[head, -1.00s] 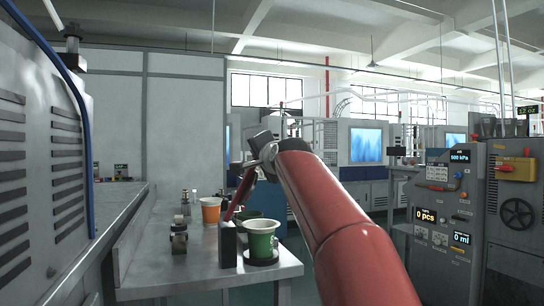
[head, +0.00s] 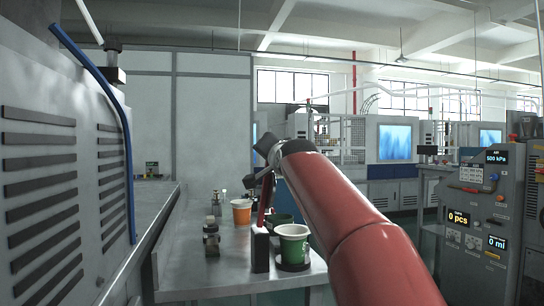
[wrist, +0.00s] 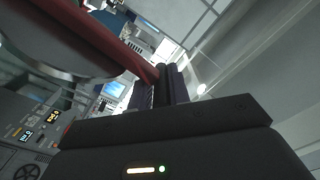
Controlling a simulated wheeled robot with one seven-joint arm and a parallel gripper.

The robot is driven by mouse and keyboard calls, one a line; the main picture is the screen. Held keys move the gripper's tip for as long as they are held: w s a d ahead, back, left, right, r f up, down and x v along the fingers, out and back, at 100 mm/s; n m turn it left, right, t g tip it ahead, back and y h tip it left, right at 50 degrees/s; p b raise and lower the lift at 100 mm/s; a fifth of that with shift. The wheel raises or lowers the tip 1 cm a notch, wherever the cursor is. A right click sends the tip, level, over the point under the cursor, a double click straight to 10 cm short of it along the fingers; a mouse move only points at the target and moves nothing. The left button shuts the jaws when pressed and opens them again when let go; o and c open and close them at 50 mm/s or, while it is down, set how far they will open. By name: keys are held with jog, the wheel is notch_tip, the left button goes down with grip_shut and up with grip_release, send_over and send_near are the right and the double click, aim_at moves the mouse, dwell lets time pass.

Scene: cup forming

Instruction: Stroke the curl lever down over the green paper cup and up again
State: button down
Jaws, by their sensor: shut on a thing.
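The green paper cup (head: 292,248) stands upright with its white rim up, on a dark round base at the front right of the bench. A dark post (head: 260,250) stands just left of it. The red curl lever (head: 264,202) rises from the top of this post, nearly upright and clear of the cup. My gripper (head: 268,164) is at the lever's upper end, partly hidden by my red arm. In the wrist view, my gripper's dark fingers (wrist: 165,86) are shut on the end of the red lever (wrist: 112,40).
A dark green container (head: 279,219) is behind the green cup. A grey machine wall is at far left and a control panel (head: 470,215) at right.

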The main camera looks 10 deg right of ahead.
jog(key=shift+a+f, duration=0.1)
jog(key=c, duration=1.4)
grip_release()
jog(key=shift+s, duration=0.15)
jog(key=s+b, duration=0.2)
jog(key=s, duration=0.5)
jog(key=shift+s, duration=0.3)
jog(key=s+f+n+g, duration=0.3)
jog(key=s+f, duration=0.7)
jog(key=f, duration=0.5)
jog(key=s+a+f+n+g, duration=0.1)
jog(key=s+f+g, duration=0.4)
jog(key=s+f, duration=0.6)
jog(key=s+a+f+n+g, duration=0.1)
jog(key=s+f+n+g, duration=0.3)
jog(key=s+f, duration=0.6)
notch_tip(320, 180, down, 9)
jog(key=shift+s+r+n, duration=0.2)
jog(key=shift+n, duration=0.1)
